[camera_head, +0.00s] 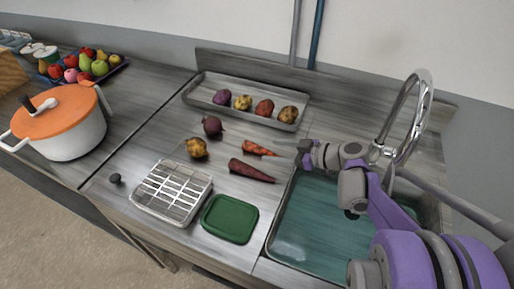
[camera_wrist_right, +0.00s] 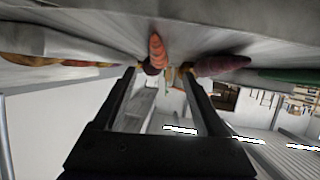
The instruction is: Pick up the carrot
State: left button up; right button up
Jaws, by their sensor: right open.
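The orange carrot (camera_head: 259,148) lies on the metal counter left of the sink, near a dark purple root. In the right wrist view the carrot (camera_wrist_right: 157,48) shows just beyond the fingertips, roughly in line with the gap. My right gripper (camera_head: 280,152) reaches in from the right, its fingers close to the carrot's right end. It is open, and its two fingers (camera_wrist_right: 160,76) stand apart with nothing seen held between them. Whether a finger touches the carrot cannot be told. My left gripper is not in view.
A tray (camera_head: 196,93) with several roots stands behind. A wire rack (camera_head: 172,193), a green lid (camera_head: 230,219) and the sink (camera_head: 315,235) are in front.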

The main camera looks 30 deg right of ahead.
aim_at(260, 149)
jog(key=x, duration=0.6)
jog(key=shift+w+a+f, duration=0.15)
jog(key=shift+w, duration=0.05)
jog(key=shift+c, duration=0.3)
grip_shut()
